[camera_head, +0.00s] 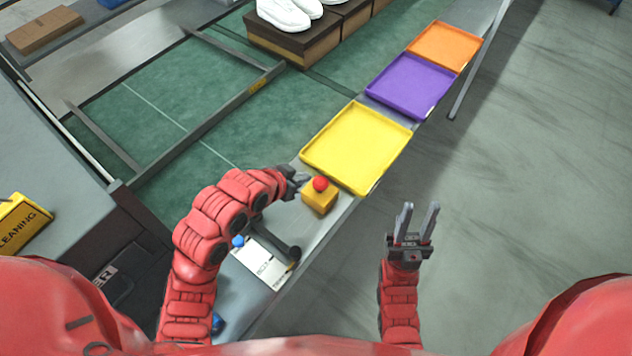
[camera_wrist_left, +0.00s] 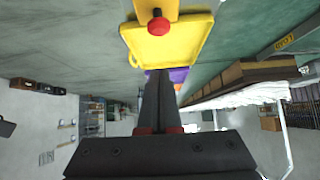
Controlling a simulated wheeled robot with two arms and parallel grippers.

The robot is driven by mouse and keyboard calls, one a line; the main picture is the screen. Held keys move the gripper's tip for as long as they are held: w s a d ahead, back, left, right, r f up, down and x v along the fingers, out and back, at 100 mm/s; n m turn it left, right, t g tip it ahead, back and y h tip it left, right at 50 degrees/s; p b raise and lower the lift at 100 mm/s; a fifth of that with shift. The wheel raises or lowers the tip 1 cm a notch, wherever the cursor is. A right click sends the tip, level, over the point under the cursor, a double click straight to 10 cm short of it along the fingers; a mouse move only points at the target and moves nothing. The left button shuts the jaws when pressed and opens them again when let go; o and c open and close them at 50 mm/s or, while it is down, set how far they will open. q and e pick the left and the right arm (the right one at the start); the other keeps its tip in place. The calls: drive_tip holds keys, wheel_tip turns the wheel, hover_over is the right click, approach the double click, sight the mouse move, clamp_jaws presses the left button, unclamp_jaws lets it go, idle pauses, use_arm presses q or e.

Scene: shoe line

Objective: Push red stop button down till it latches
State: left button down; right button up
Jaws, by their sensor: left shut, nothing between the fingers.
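The red stop button (camera_head: 320,184) sits on top of a yellow box (camera_head: 319,201) on the grey ledge beside the conveyor. My left gripper (camera_head: 297,181) is shut and empty, just left of the button in the head view. In the left wrist view the red button (camera_wrist_left: 158,24) shows beyond the closed fingertips (camera_wrist_left: 159,74), with a visible gap in the picture. Whether the fingers are above or level with the button is hard to tell. My right gripper (camera_head: 418,222) is open and empty, over the floor to the right of the ledge.
A yellow tray (camera_head: 312,163), a purple tray (camera_head: 372,95) and an orange tray (camera_head: 413,50) line the ledge past the button. A white label card (camera_head: 258,264) and a dark handled tool (camera_head: 276,243) lie nearer me. White shoes (camera_head: 284,14) stand on boxes on the green conveyor.

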use_arm(q)
drive_tip(key=p, duration=0.4)
hover_over(323, 179)
drive_tip(key=s+a, duration=0.2)
drive_tip(key=s, duration=0.1)
wheel_tip(323, 179, down, 6)
drive_tip(key=shift+w+d+r, duration=0.15)
drive_tip(key=shift+r, duration=0.1)
wheel_tip(323, 179, down, 2)
drive_tip(key=shift+f+p, duration=0.15)
drive_tip(key=shift+p, duration=0.2)
drive_tip(key=shift+f, duration=0.85)
